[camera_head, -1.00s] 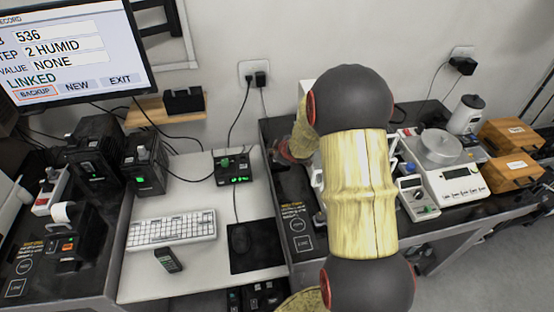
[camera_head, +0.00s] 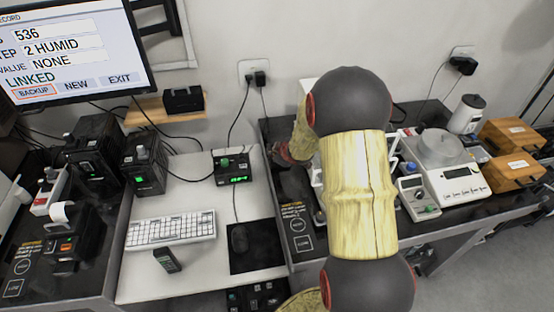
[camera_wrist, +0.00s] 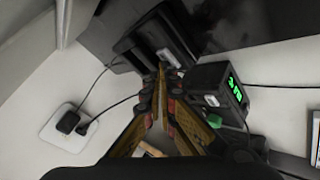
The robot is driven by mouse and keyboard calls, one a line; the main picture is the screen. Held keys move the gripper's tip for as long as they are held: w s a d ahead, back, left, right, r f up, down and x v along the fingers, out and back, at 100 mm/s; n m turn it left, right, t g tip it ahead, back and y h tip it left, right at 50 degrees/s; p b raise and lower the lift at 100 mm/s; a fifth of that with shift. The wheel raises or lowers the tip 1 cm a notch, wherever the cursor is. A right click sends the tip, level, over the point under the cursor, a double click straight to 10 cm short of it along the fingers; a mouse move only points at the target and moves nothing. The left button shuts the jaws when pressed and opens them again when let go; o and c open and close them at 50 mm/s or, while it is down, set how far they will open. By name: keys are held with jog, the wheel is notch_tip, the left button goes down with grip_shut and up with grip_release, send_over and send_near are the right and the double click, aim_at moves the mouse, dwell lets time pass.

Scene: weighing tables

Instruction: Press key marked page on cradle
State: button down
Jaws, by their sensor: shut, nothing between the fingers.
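My gripper (camera_wrist: 162,72) is shut and empty in the wrist view, its fingertips together in front of a black slotted device (camera_wrist: 158,38). I cannot tell whether they touch it. In the head view my arm hides most of the gripper. A black handset (camera_head: 167,260) lies on the white desk in front of the keyboard. No key marked page is legible, and I cannot tell for sure which black unit is the cradle. One black unit with a green light (camera_head: 148,166) stands at the desk's left; a black holder (camera_head: 183,101) sits on the wooden shelf.
A black box with a green display (camera_head: 232,168) stands at the desk's back; it also shows beside the fingers in the wrist view (camera_wrist: 218,90). A wall socket with cables (camera_head: 254,76) is behind.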

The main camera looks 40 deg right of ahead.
jog(key=shift+f, duration=0.25)
jog(key=shift+r, duration=0.15)
dwell(0.3)
jog(key=shift+r+p, duration=0.7)
jog(key=shift+p, duration=0.05)
notch_tip(320, 180, up, 5)
jog(key=p, duration=0.5)
dwell(0.6)
